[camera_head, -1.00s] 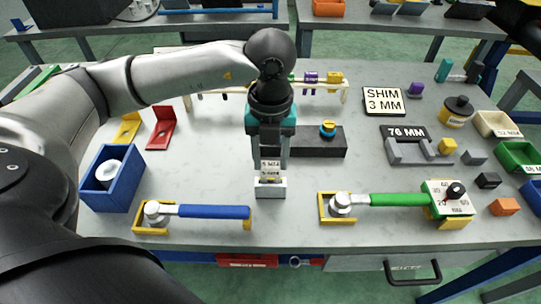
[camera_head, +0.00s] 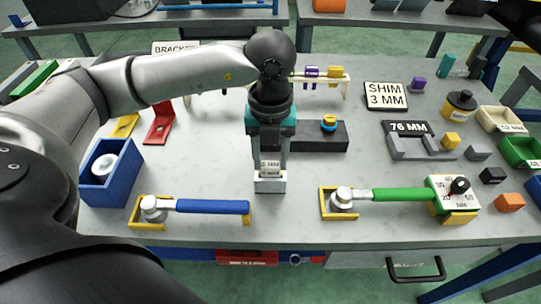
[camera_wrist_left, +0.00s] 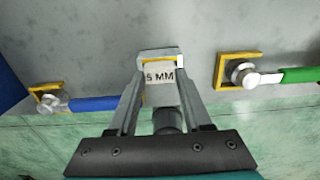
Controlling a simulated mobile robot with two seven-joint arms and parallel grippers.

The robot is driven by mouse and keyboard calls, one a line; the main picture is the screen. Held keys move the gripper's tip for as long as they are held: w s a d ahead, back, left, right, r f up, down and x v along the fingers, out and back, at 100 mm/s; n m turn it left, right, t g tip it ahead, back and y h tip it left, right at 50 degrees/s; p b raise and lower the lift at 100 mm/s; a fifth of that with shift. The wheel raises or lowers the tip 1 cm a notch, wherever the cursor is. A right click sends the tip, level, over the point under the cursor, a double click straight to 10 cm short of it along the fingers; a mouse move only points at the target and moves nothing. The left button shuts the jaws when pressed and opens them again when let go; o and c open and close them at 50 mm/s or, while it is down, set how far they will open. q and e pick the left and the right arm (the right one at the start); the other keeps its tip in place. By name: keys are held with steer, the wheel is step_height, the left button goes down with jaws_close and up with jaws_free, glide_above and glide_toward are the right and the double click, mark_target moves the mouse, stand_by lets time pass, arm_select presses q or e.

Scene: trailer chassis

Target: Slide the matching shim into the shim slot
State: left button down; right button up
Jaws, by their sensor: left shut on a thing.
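My left gripper (camera_head: 270,165) points down in the middle of the table, shut on a pale labelled shim (camera_head: 270,164). In the left wrist view the shim (camera_wrist_left: 160,75) reads "5 MM", its left part close to a finger. The shim stands at the small grey slot block (camera_head: 270,186), its lower end meeting the block's top; how deep it sits is hidden. The block (camera_wrist_left: 158,54) shows a yellow edge in the wrist view. A sign (camera_head: 386,96) reads "SHIM 3 MM". My right gripper is not in view.
A blue-handled wrench (camera_head: 212,206) lies left of the block and a green-handled one (camera_head: 400,194) right. A dark block with a yellow-and-blue knob (camera_head: 329,124) stands behind. A blue box (camera_head: 108,190) is far left. Bare table lies between them.

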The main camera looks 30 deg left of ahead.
arm_select(q)
steer(key=shift+f, duration=0.3)
steer(key=shift+c, duration=1.3)
jaws_free()
steer(key=shift+o, duration=0.3)
steer(key=shift+o, duration=1)
steer(key=shift+r, duration=0.1)
steer(key=shift+r+p, duration=2.4)
steer(key=shift+r, duration=1.05)
